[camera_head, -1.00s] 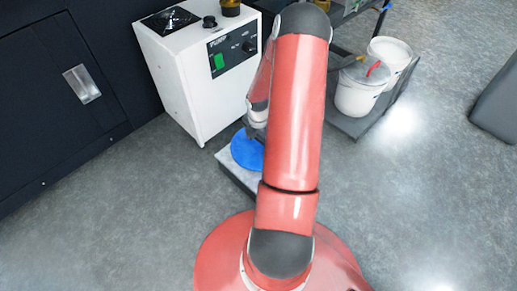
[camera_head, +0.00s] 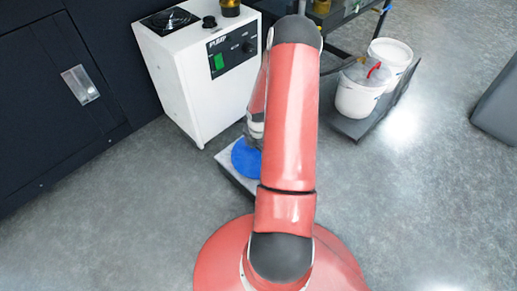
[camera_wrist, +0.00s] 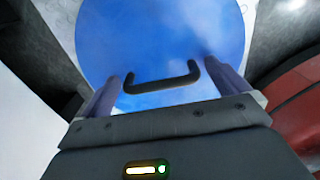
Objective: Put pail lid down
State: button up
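The pail lid (camera_head: 246,160) is a round blue disc with a black handle (camera_wrist: 162,84). In the head view it lies at a low grey slab (camera_head: 228,167) beside the white pump box, partly hidden by my arm. In the wrist view the lid (camera_wrist: 160,35) fills the top middle. My gripper (camera_wrist: 162,78) is close to the lid, its two fingers apart on either side of the handle's ends. A narrow gap seems to show between each finger and the handle. My arm mostly hides the gripper in the head view.
A white box labelled PUMP (camera_head: 195,85) stands just behind the slab. Two white pails, a near one (camera_head: 355,98) with something red at its top and a far one (camera_head: 392,58), stand on a dark low platform at right. The floor (camera_head: 430,190) at right is clear.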

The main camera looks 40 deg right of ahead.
jog(key=shift+r, duration=0.1)
notch_tip(320, 180, up, 12)
jog(key=p, duration=0.4)
jog(key=a+r+m+t+h, duration=0.1)
jog(key=a+r+m, duration=0.25)
jog(key=r, duration=0.35)
jog(key=s+a+r+m+h, duration=0.1)
jog(key=a+r+m, duration=0.1)
jog(key=a+r, duration=0.4)
jog(key=a+r+m+t+h, duration=0.1)
jog(key=a+r+m, duration=0.2)
jog(key=r, duration=0.5)
jog(key=s+a+r+m+t+y, duration=0.3)
jog(key=s+a+r+m, duration=0.7)
jog(key=s+a, duration=0.3)
jog(key=shift+s+a+r+t, duration=0.3)
jog(key=shift+s+r, duration=0.1)
jog(key=shift+r, duration=0.3)
